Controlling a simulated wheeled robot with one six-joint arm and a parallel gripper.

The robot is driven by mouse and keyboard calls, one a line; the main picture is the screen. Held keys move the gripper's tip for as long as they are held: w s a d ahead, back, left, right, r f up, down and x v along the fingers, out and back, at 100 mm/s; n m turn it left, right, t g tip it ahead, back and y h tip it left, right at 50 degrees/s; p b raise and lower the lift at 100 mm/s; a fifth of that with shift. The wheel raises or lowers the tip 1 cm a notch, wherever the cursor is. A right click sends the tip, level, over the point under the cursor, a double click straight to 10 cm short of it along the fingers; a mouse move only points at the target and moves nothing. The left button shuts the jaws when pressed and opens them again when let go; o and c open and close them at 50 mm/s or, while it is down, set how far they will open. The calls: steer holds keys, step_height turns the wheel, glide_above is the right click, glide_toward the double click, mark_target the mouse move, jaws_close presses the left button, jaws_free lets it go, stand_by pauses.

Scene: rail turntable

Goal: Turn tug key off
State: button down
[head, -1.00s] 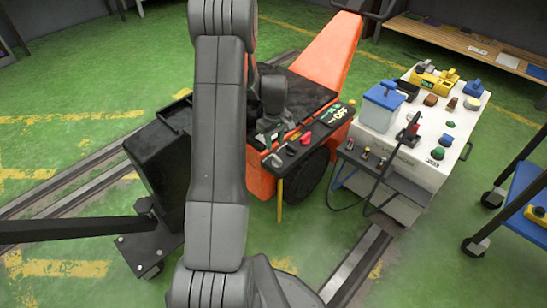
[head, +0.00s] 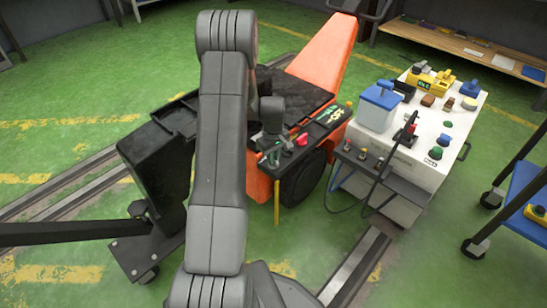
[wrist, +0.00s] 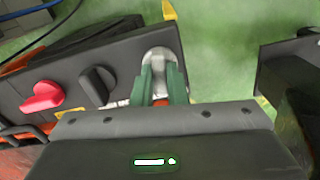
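The orange tug (head: 324,62) stands on the rails, its dark control panel (head: 325,122) facing me. In the wrist view the panel (wrist: 25,75) carries a red knob (wrist: 42,97), a black knob (wrist: 97,84) and a round silver key switch (wrist: 159,54) near its end. My gripper (wrist: 160,72) has its two green fingers over the silver switch, one on each side of its centre. A narrow gap shows between them. The key itself is hard to make out there, and I cannot tell whether the fingers touch it. In the head view my gripper (head: 272,155) is above the panel's near end.
A white control cabinet (head: 412,160) with several coloured buttons, a blue box (head: 380,106) and a hanging cable stands close right of the tug. A blue cart (head: 528,190) is at far right. Green floor (head: 75,75) is clear at left.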

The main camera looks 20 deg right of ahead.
steer(key=shift+n+p, duration=0.35)
steer(key=shift+n, duration=0.85)
steer(key=c, duration=1.4)
jaws_free()
steer(key=shift+c, duration=0.2)
step_height(320, 180, up, 14)
steer(key=p, duration=0.4)
steer(key=shift+s+d, duration=0.1)
